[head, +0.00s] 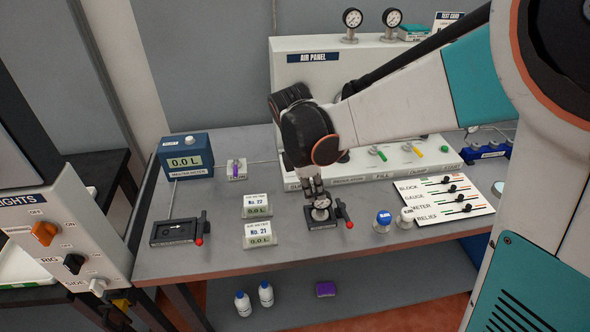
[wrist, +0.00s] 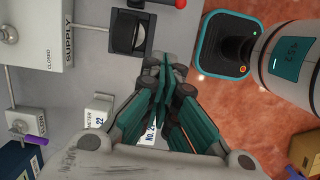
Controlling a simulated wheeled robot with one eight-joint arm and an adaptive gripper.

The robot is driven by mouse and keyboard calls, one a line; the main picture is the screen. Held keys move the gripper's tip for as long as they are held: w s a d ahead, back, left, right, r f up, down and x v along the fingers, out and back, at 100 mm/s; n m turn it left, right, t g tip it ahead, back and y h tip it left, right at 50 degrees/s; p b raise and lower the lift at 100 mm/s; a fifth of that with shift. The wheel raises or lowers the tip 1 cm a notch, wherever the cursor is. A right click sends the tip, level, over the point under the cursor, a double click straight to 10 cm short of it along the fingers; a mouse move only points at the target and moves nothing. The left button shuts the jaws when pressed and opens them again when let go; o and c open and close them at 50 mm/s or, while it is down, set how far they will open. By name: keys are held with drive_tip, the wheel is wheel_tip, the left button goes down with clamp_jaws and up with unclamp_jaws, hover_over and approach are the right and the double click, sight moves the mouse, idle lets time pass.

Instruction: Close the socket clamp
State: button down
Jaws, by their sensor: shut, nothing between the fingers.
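A black block with a round metal top (head: 321,213) and a red-knobbed lever (head: 346,214) stands near the front middle of the bench; it looks like the socket clamp. In the wrist view the black block (wrist: 128,40) is at the top, with its red knob (wrist: 180,3) at the picture edge. My gripper (head: 316,190) is shut and empty, pointing down just above or behind this block; whether it touches cannot be told. In the wrist view my shut fingers (wrist: 163,68) are beside the block, to its lower right. The lever's exact position is unclear.
A second black block with an arrow (head: 172,232) and a red-knobbed lever stands at the left. Two meter cards (head: 257,205) are left of my gripper. Blue and white knobs (head: 384,219) and a labelled board (head: 445,197) stand right. The air panel (head: 320,62) is behind.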

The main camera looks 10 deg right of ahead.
sight(344, 212)
drive_tip(key=shift+f, duration=0.2)
idle(0.3)
drive_tip(key=b+x, duration=0.3)
drive_tip(key=x, duration=0.6)
drive_tip(key=shift+f, duration=0.35)
drive_tip(key=d, duration=0.1)
drive_tip(key=d+b, duration=0.1)
drive_tip(key=d, duration=0.1)
drive_tip(key=shift+d+f, duration=0.15)
drive_tip(key=shift+f, duration=0.25)
drive_tip(key=shift+d, duration=0.45)
